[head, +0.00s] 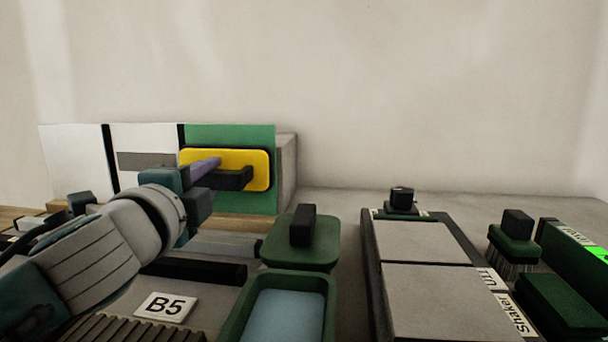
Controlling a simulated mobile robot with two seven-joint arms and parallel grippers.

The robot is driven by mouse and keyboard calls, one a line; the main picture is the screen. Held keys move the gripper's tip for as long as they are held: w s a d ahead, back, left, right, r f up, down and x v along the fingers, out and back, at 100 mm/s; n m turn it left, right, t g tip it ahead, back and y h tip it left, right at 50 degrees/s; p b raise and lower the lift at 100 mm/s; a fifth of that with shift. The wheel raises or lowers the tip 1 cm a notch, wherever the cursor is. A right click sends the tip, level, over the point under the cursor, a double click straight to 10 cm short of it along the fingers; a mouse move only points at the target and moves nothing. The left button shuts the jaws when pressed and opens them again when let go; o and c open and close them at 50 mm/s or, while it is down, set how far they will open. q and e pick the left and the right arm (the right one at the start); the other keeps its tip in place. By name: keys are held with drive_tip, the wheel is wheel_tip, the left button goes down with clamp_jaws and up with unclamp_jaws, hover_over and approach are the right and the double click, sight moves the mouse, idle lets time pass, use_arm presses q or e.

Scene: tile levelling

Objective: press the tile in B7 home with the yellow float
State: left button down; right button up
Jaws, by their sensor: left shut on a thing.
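The yellow float (258,162) is a rounded yellow plate with a dark rim and a dark handle, held upright. My left gripper (212,178) is shut on its handle. The float is in front of the green tile (228,134), the rightmost of several tiles on the upright board. I cannot tell whether it touches the tile. The float hides the tile's middle. To the left are a white tile with a grey bar (146,138) and a plain white tile (75,155). No B7 label can be read. My right gripper is not in view.
A B5 tag (166,307) lies on the bench. A green tub (290,312) of blue water and a green block with a black handle (310,240) stand at the centre. A rack of grey tiles (425,290), a brush (515,240) and a green-black box (565,305) are at right.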

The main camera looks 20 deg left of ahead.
use_arm(q)
drive_tip(key=shift+w+a, duration=0.1)
drive_tip(key=shift+w, duration=0.4)
idle(1.3)
drive_tip(key=shift+s, duration=0.55)
drive_tip(key=shift+p+v, duration=0.55)
drive_tip(key=shift+v, duration=2.3)
drive_tip(key=shift+r, duration=0.1)
